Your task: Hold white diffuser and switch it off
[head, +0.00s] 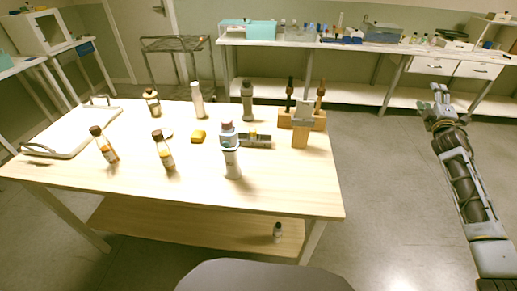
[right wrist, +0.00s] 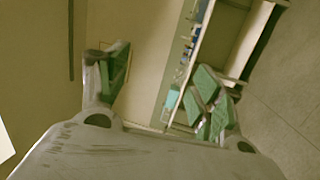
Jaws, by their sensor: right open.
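A slim white bottle (head: 197,98) stands farther back, so I cannot be sure which is meant. No switch can be made out on either. My right gripper (head: 438,100) is open and empty, out over the floor to the right of the table, well apart from everything on it. Its spread green-padded fingers show in the right wrist view (right wrist: 162,95). My left gripper is not in view.
Amber bottles (head: 164,152) stand on the table's left half, with a white tray (head: 72,135) at far left. The table's front right is bare.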

